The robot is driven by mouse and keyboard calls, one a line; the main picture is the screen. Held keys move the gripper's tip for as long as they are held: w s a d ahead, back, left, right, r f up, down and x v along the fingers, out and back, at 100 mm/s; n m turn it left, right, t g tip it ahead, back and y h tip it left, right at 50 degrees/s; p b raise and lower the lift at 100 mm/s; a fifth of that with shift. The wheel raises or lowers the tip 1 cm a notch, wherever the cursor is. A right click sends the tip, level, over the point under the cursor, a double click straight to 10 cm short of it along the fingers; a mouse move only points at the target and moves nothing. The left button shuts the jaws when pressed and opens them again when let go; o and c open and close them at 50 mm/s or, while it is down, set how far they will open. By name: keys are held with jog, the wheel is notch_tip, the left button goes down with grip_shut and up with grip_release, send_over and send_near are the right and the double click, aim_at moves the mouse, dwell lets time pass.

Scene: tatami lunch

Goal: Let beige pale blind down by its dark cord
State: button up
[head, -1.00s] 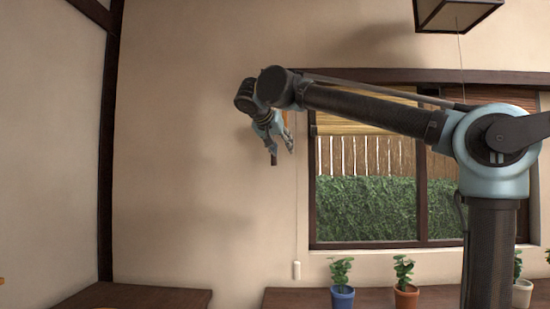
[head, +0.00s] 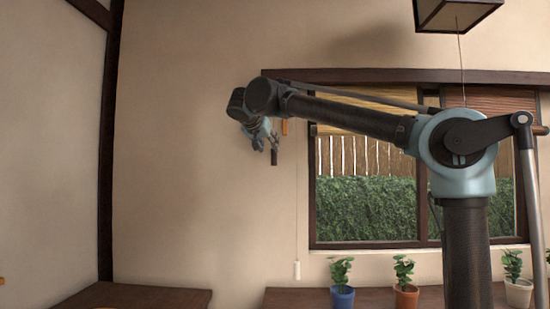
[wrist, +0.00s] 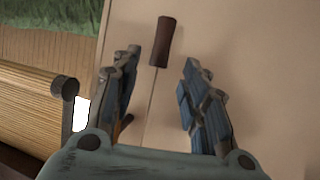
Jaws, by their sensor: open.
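The beige pale blind (head: 365,128) is rolled up high in the left part of the window; its slats and roll end also show at the left of the wrist view (wrist: 28,108). A dark brown cylindrical pull (head: 274,158), apparently the dark cord's end, hangs by the wall left of the window. In the wrist view the pull (wrist: 163,42) appears beyond and between my fingertips, touching neither as far as I can see. My gripper (head: 266,146) is open and empty, just above and left of the pull in the head view.
A pale cord with a white end (head: 296,270) hangs beside the window frame. An orange piece (head: 284,127) is on the wall behind my gripper. A blue pot (head: 342,297) and an orange pot (head: 405,297) stand below the window. A lamp (head: 456,14) hangs above.

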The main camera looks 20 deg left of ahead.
aim_at(273, 152)
jog(key=x, duration=0.8)
grip_shut()
